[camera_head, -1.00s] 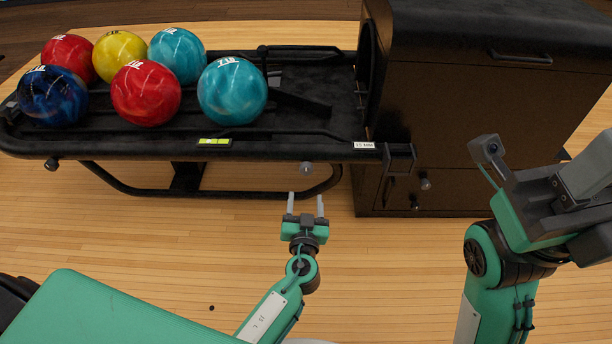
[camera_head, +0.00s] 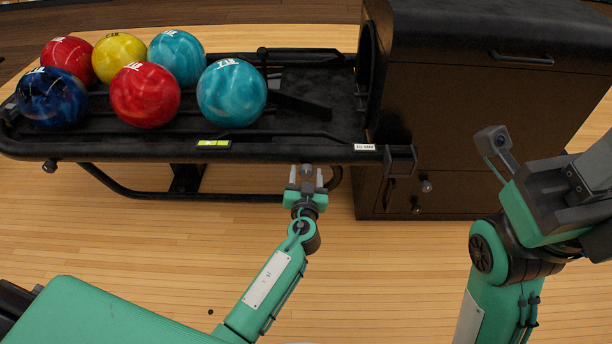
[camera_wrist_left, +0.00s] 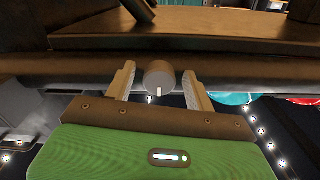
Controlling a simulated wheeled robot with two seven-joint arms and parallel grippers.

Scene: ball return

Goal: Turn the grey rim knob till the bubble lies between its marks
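The grey rim knob (camera_head: 306,170) sits under the front rim of the black ball rack (camera_head: 270,147). My left gripper (camera_head: 306,181) is at it from the front. In the left wrist view the knob (camera_wrist_left: 159,76) stands between the two open fingers, with a gap visible on each side. A pale line shows on its face. The yellow-green level vial (camera_head: 213,144) is on the rack's front rim, left of the knob; its bubble and marks are too small to read. My right gripper (camera_head: 560,190) is at the right; its fingers cannot be made out clearly.
Several bowling balls, including a near teal one (camera_head: 232,92), lie on the rack's left part. A dark cabinet (camera_head: 470,120) stands at the right, with a bracket (camera_head: 401,160) and small knobs (camera_head: 426,186) on its front.

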